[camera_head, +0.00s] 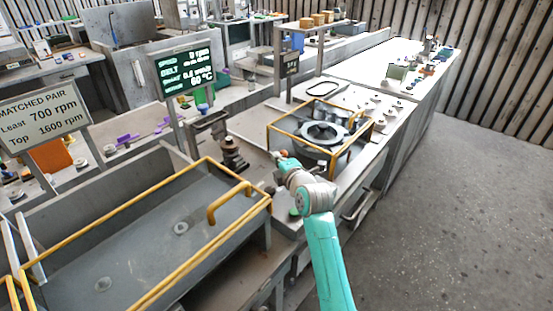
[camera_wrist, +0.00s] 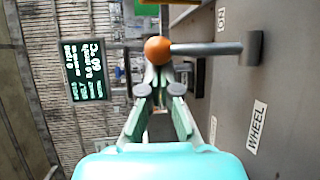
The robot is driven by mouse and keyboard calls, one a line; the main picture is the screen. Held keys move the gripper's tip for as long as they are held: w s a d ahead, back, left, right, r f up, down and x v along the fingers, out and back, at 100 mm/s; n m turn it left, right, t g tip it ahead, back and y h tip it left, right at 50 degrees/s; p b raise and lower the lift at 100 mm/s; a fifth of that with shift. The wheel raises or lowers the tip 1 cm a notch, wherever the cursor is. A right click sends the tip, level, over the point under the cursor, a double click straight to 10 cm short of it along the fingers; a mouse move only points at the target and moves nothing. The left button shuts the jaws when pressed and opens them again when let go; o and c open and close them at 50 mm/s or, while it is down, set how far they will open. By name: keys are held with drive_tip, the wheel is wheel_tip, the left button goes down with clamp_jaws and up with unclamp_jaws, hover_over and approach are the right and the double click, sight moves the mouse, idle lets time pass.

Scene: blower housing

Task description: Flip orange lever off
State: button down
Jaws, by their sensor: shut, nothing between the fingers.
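The lever's orange ball knob (camera_wrist: 158,50) is in the upper middle of the wrist view. Its grey rod (camera_wrist: 205,48) runs right to a mount on the grey panel (camera_wrist: 290,90). An ON label (camera_wrist: 221,18) is above the rod in that picture, and a WHEEL label (camera_wrist: 256,127) is below it. My gripper (camera_wrist: 160,88) is shut and empty, its fingertips just below the knob in the picture; I cannot tell whether they touch it. In the head view my gripper (camera_head: 281,157) is at the front left of the yellow-framed housing, where a small orange spot shows.
The yellow frame (camera_head: 320,144) surrounds a round metal blower part (camera_head: 323,133). A grey bin with yellow rails (camera_head: 165,235) stands at left. A dark post (camera_head: 232,153) is left of my gripper. A readout screen (camera_head: 187,72) shows 60 °C. Open floor (camera_head: 470,190) lies at right.

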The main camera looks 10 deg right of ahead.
sight(285, 153)
drive_tip(key=shift+s+d+r+t, duration=0.2)
drive_tip(key=shift+s+t, duration=0.1)
drive_tip(key=shift+t, duration=0.3)
drive_tip(key=shift+s+d+r+m+t, duration=0.15)
drive_tip(key=shift+s+d+m+t, duration=0.3)
drive_tip(key=shift+m+t, duration=0.3)
drive_tip(key=shift+s+d+r, duration=0.1)
drive_tip(key=shift+s+d, duration=0.45)
drive_tip(key=shift+s, duration=0.35)
drive_tip(key=shift+s+d+f, duration=0.2)
drive_tip(key=shift+s+d, duration=0.4)
drive_tip(key=shift+s, duration=0.35)
drive_tip(key=s, duration=0.3)
drive_tip(key=s+d, duration=0.1)
drive_tip(key=s, duration=0.3)
drive_tip(key=s+d+f, duration=0.1)
drive_tip(key=s, duration=0.3)
drive_tip(key=shift+s, duration=0.25)
